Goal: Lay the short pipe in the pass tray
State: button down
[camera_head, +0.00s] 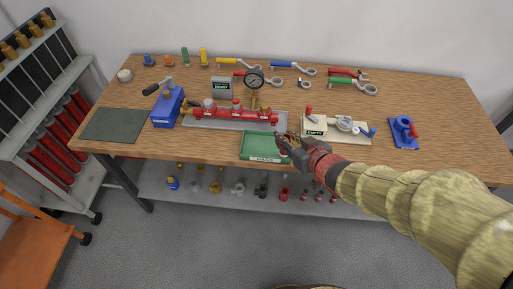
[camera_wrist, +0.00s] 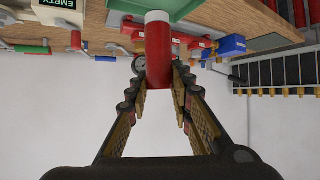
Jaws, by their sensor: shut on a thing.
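The short pipe (camera_wrist: 158,45), red with a white end, is held between the two fingers of my gripper (camera_wrist: 160,88) in the wrist view. My gripper is shut on it. In the head view, my gripper (camera_head: 290,144) is at the right end of the green pass tray (camera_head: 250,145), which has a PASS label on its front. Only a little red of the pipe shows there, as my gripper hides most of it. Part of the green tray also shows at the top of the wrist view (camera_wrist: 178,6). I cannot tell whether the pipe touches the tray.
Behind the tray is a red pipe assembly (camera_head: 236,114) with a gauge (camera_head: 254,79). A blue vise (camera_head: 167,108) and a dark mat (camera_head: 114,125) are on the left. Wrenches lie along the back.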

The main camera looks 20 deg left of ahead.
jog(key=shift+w+a+f+b, duration=1.05)
jog(key=shift+w+a+f, duration=0.55)
jog(key=shift+f, duration=0.55)
jog(key=shift+w+a+f+b, duration=1.05)
jog(key=shift+w+a+f, duration=0.3)
jog(key=shift+w+f, duration=0.6)
jog(key=shift+w+a+f+b, duration=1.05)
jog(key=shift+w+a+f, duration=0.45)
jog(key=shift+f, duration=0.85)
jog(key=shift+f, duration=0.1)
jog(key=shift+f, duration=0.15)
jog(key=c, duration=1.6)
grip_release()
